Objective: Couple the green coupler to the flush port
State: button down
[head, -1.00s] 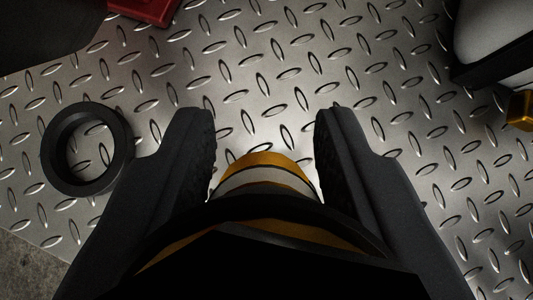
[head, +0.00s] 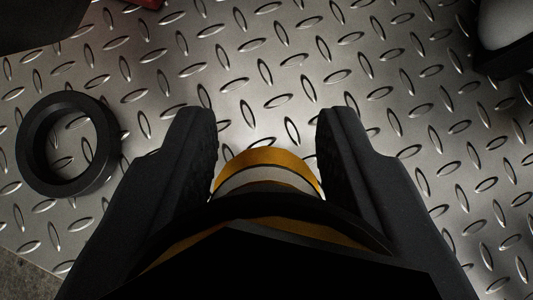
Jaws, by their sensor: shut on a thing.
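My gripper (head: 267,112) points down over a metal tread plate, with its two dark fingers apart. A round thing with yellow-orange and white bands (head: 268,159) sits between the fingers and meets both of them. A wide black rim covers its near part, and its lower end is hidden. I see no green on it, so I cannot tell whether it is the green coupler. The flush port is not seen in this view.
A black ring (head: 29,150) lies on the tread plate (head: 440,120) at the left. A white and black thing (head: 508,25) stands at the top right, a dark shape (head: 35,20) at the top left. A bit of red (head: 150,3) shows at the top edge. The middle plate is clear.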

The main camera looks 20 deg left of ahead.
jog(key=shift+f, duration=0.15)
jog(key=c, duration=1)
grip_release()
jog(key=shift+o, duration=0.2)
jog(key=v, duration=1.3)
jog(key=shift+s+r, duration=0.25)
jog(key=shift+s, duration=0.05)
